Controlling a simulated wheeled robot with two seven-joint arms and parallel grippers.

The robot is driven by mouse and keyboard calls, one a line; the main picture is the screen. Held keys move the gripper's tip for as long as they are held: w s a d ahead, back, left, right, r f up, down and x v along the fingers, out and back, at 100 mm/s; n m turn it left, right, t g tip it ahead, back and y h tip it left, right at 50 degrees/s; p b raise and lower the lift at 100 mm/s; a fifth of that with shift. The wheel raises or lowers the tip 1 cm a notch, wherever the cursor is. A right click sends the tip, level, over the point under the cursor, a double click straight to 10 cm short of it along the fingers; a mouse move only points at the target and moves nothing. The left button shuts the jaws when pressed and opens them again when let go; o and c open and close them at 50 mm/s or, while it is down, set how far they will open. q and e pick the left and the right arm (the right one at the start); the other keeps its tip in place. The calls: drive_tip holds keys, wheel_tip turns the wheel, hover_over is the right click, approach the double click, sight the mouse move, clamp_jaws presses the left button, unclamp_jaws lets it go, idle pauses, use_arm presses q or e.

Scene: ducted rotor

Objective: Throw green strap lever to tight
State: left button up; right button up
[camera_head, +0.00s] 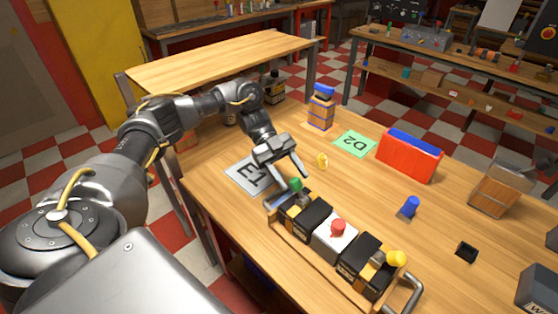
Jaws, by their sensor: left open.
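A wooden tray (308,255) with a metal handle holds a row of black and white blocks near the front of the table. A green knob, which looks like the green strap lever (296,185), stands at the tray's far left end. A red knob (338,227) is on the white block in the middle, and a yellow knob (396,258) is at the right end. My left gripper (290,182) is open, with its fingers pointing down right at the green knob. I cannot tell whether a finger touches it. My right gripper is not in view.
A grey E1 plate (247,175) lies left of the gripper and a green D2 card (354,144) lies behind.

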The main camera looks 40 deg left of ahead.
sight(293, 179)
use_arm(q)
drive_tip(key=b+v, duration=0.1)
drive_tip(key=v, duration=0.2)
drive_tip(key=b+v, duration=0.1)
drive_tip(key=v, duration=0.3)
drive_tip(key=shift+a, duration=0.1)
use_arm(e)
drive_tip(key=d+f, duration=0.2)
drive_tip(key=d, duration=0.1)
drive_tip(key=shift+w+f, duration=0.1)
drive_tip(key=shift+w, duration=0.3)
